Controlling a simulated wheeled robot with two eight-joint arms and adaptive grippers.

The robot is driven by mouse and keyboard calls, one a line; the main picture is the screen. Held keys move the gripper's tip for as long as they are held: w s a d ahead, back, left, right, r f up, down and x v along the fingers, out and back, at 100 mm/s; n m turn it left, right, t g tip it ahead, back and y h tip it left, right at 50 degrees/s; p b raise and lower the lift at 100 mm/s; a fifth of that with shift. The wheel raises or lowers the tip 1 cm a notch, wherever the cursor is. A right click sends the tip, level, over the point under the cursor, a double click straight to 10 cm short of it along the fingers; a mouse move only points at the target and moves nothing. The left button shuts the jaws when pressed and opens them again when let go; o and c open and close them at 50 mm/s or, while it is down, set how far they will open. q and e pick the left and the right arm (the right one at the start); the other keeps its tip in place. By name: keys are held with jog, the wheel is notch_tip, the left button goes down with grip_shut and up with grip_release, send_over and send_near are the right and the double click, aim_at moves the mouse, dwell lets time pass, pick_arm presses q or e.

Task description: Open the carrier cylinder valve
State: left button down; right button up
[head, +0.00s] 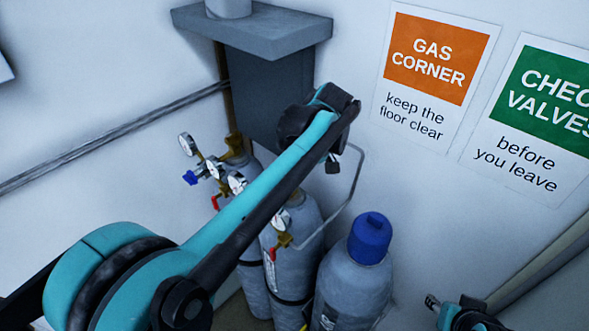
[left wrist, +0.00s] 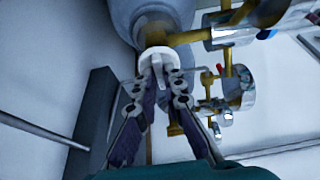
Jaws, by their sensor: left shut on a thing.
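In the left wrist view, my left gripper (left wrist: 160,78) is shut on a pale valve handle (left wrist: 157,62) at the neck of a grey cylinder (left wrist: 125,15). A brass fitting (left wrist: 185,38) runs from the neck to the regulator gauges. In the head view, the grey cylinders stand in the corner, and the middle one (head: 310,220) carries a regulator (head: 282,225). My left arm crosses in front and hides its gripper and the gripped handle there. I cannot tell which cylinder is labelled carrier. My right gripper (head: 433,302) is low at the right, away from the cylinders.
A cylinder with a blue cap (head: 370,238) stands at the right of the group. More gauges (head: 187,145) and a blue knob (head: 190,178) stick out at the left. A grey column (head: 270,100) rises behind. Signs (head: 436,60) hang on the wall.

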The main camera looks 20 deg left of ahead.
pick_arm(q)
jog(key=c, duration=1.9)
grip_release()
jog(key=shift+a, duration=0.1)
jog(key=shift+w, duration=0.1)
jog(key=v, duration=1.2)
jog(key=shift+a, duration=0.1)
